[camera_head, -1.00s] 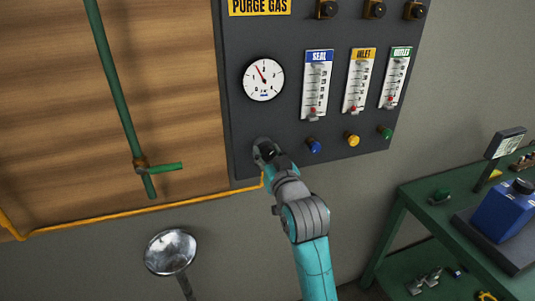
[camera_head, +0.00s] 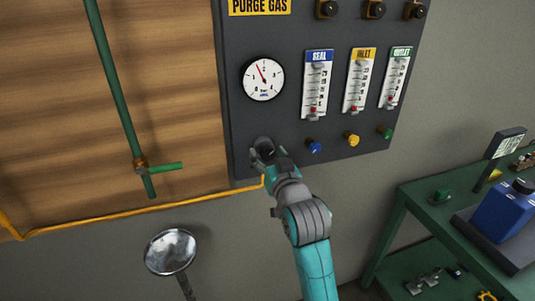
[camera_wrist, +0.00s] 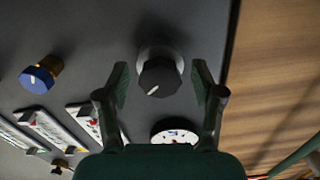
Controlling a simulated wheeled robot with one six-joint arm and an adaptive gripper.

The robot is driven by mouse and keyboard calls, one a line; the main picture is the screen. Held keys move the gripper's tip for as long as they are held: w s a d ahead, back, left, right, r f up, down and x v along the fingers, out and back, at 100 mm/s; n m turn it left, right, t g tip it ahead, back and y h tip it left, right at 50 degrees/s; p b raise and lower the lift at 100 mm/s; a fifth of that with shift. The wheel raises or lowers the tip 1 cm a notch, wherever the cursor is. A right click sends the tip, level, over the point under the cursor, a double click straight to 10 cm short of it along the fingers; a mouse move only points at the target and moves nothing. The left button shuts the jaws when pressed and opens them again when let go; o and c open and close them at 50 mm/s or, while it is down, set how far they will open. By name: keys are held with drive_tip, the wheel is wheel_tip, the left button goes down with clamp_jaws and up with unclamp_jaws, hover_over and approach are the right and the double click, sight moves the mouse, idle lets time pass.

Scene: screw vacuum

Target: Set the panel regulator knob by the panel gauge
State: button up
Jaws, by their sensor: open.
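The black regulator knob (camera_wrist: 159,77) with a white pointer line sits on the dark panel (camera_head: 270,125). In the wrist view it lies between the two fingers of my gripper (camera_wrist: 160,90), with a gap on each side. In the head view my gripper (camera_head: 266,155) is at the panel's lower left and covers most of the knob. The round white panel gauge (camera_head: 263,79) is above it, its red needle pointing up and slightly left. The gauge also shows, partly hidden by my gripper body, in the wrist view (camera_wrist: 175,134).
Blue (camera_head: 313,146), yellow (camera_head: 352,139) and green (camera_head: 386,132) knobs sit to the right below the flow meters. A yellow pipe (camera_head: 150,209) runs under the panel. A green bench (camera_head: 412,190) stands at right.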

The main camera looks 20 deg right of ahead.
drive_tip(key=s, duration=1.1)
drive_tip(key=shift+s, duration=0.2)
drive_tip(key=s+f+g, duration=0.2)
drive_tip(key=s+f, duration=1.4)
drive_tip(key=f, duration=0.3)
drive_tip(key=s+f, duration=0.2)
drive_tip(key=s, duration=1)
drive_tip(key=s+f+n+g, duration=0.1)
drive_tip(key=s+f, duration=0.2)
drive_tip(key=s, duration=1)
drive_tip(key=shift+s+f, duration=0.15)
drive_tip(key=shift+s, duration=0.15)
